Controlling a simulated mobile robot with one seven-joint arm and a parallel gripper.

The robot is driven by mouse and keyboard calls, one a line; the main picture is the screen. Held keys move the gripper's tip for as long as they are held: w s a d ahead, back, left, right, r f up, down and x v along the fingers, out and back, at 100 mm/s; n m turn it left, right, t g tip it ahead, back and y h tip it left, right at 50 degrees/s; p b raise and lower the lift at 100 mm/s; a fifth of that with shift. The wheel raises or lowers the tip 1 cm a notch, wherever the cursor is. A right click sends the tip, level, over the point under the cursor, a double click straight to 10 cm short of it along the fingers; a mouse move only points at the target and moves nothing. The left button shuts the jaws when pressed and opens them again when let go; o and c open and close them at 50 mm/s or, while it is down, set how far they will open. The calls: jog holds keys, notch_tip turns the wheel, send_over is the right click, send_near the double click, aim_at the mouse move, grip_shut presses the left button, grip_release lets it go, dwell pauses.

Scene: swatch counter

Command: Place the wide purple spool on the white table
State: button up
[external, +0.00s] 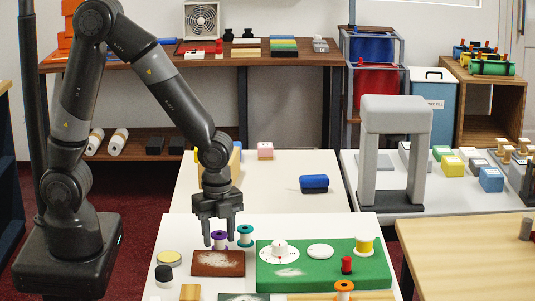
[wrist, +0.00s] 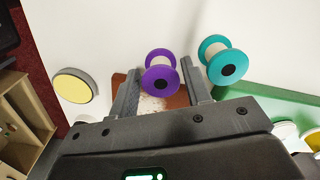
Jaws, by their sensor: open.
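The wide purple spool (external: 219,236) stands on the near white table (external: 190,232), behind the brown board. My gripper (external: 222,238) is open, pointing down, with its fingers close to the spool. In the wrist view the purple spool (wrist: 161,72) shows between the two fingertips (wrist: 158,75), with a pale core and a dark centre hole. I cannot tell whether a finger touches it. A teal spool (external: 245,233) stands just to its right, and it also shows in the wrist view (wrist: 223,62), just outside the right finger.
The brown board (external: 217,263) lies in front of the spools. A green board (external: 345,274) with white discs and spools lies at the right. A yellow-topped round tin (external: 168,257) is at the left. A farther white table (external: 270,190) holds a blue roll (external: 314,183).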

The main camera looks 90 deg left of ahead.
aim_at(219, 233)
notch_tip(219, 233, up, 11)
jog(key=s+a+r+n+t, duration=0.3)
jog(key=s+r+n+t, duration=0.2)
jog(key=s+r+n, duration=0.6)
jog(key=s+n, duration=0.1)
jog(key=s, duration=0.2)
jog(key=shift+a+r+n+t, duration=0.25)
jog(key=shift+a+n+t, duration=0.05)
jog(key=shift+a, duration=0.1)
